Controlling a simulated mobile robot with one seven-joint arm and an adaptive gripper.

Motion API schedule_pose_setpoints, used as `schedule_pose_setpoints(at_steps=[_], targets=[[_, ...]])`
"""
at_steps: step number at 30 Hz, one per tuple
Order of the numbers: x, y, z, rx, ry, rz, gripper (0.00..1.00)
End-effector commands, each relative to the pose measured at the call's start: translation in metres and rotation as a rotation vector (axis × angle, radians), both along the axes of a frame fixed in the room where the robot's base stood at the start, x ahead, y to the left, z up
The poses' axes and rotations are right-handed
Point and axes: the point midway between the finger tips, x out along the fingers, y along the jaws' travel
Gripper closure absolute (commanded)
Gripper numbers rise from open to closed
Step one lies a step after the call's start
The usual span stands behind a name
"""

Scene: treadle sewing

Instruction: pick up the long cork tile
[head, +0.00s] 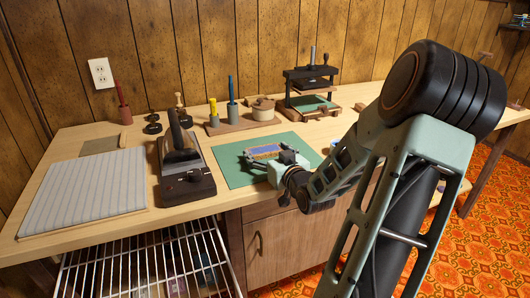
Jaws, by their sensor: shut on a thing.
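My gripper (268,155) is over the green cutting mat (235,177) on the workbench, its dark fingers on either side of a small oblong piece. This piece, which I take to be the long cork tile (264,149), has a blue face and a tan-brown edge. The gripper is shut on it. The view is too small to tell whether the tile touches the mat or is held just above it. The gripper's body and fingers hide part of its near side.
A black-topped device (183,165) stands left of the mat, beside a striped grey pad (85,190). A black press (311,90) stands behind on the right. Upright tools in holders (232,105) line the back. A wire rack (150,265) juts out below the bench's front edge.

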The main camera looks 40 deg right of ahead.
Motion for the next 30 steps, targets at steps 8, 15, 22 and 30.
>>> schedule_pose_setpoints(at_steps=[8, 15, 22, 30], targets=[[0.0, 0.0, 0.005, -0.001, 0.0, 0.0, 0.37], [0.0, 0.0, 0.032, -0.004, 0.0, 0.002, 0.37], [-0.035, -0.002, 0.079, -0.006, 0.002, -0.004, 0.37], [-0.097, -0.002, 0.116, -0.001, 0.001, -0.005, 0.37]])
